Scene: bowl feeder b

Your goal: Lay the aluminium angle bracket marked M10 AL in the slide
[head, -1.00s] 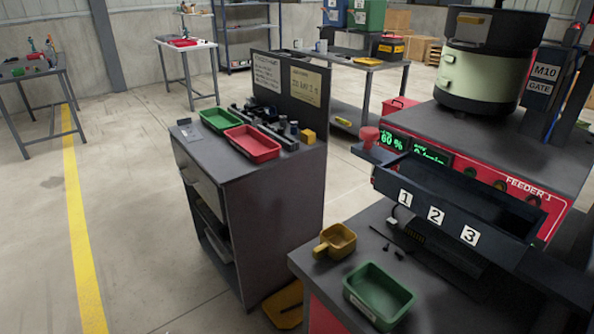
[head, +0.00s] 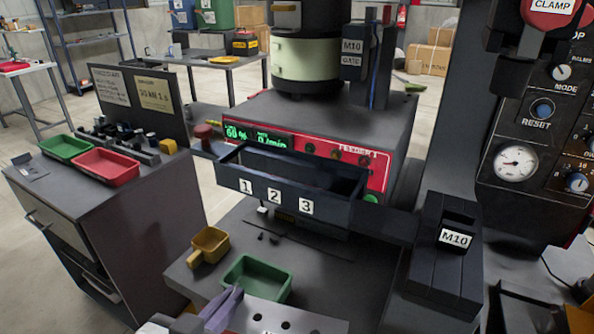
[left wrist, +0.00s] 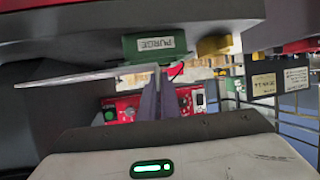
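A flat pale metal plate with round holes, seemingly the aluminium angle bracket (head: 288,321), shows at the bottom edge of the head view. Its marking is not readable. In the left wrist view the bracket (left wrist: 85,76) is a thin edge-on strip at the fingertips. My left gripper (head: 228,300) has purple-grey fingers that close on the bracket, in front of the green bin; the fingers also show in the left wrist view (left wrist: 160,80). A dark grooved block labelled M10 (head: 437,265), possibly the slide, stands to the right, apart from the bracket. My right gripper is out of view.
The green bin (head: 231,276), labelled PURGE in the wrist view, and a yellow scoop (head: 209,246) lie on the bench. The dark tray numbered 1, 2, 3 (head: 330,206) stands behind them below the feeder. A control panel (head: 535,160) rises at right.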

